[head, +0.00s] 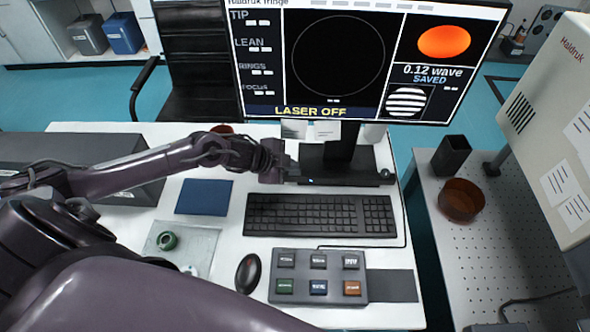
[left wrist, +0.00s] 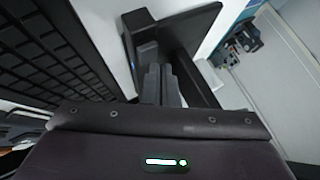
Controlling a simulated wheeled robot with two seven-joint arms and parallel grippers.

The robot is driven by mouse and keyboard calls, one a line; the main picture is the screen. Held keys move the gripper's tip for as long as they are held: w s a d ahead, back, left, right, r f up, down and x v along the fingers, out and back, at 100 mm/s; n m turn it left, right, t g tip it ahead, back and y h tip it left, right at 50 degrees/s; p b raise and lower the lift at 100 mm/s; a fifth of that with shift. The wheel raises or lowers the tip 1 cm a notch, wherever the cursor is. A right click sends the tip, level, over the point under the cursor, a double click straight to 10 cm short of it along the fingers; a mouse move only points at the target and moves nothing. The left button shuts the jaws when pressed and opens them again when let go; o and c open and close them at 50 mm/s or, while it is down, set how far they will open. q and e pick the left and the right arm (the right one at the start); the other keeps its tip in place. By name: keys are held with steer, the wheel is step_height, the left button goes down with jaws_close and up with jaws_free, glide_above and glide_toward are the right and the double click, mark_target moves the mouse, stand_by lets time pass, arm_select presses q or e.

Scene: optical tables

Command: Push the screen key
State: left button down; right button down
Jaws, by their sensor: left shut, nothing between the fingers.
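The keypad (head: 306,274) lies at the front of the white table in the head view. The labels are too small to read, so I cannot tell which is the screen key. The monitor (head: 390,60) shows "LASER OFF" and "0.12 wave SAVED". My left gripper (head: 291,171) is shut and empty beside the monitor's dark stand, behind the keyboard and away from the keypad. Its fingers also show in the left wrist view (left wrist: 161,80).
A black keyboard (head: 320,215) lies between gripper and keypad. A mouse (head: 248,273) is left of the keypad; a dark mat (head: 391,286) is at its right. A blue book (head: 203,197) and a clear tray (head: 196,246) with green tape lie left. A perforated table (head: 480,240) stands right.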

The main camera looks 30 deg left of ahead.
stand_by(0.5)
arm_select(q)
steer(key=shift+f, duration=0.15)
steer(key=shift+f, duration=0.35)
steer(key=shift+r, duration=0.1)
steer(key=shift+r+p, duration=0.35)
steer(key=shift+p, duration=0.05)
steer(key=shift+r, duration=0.1)
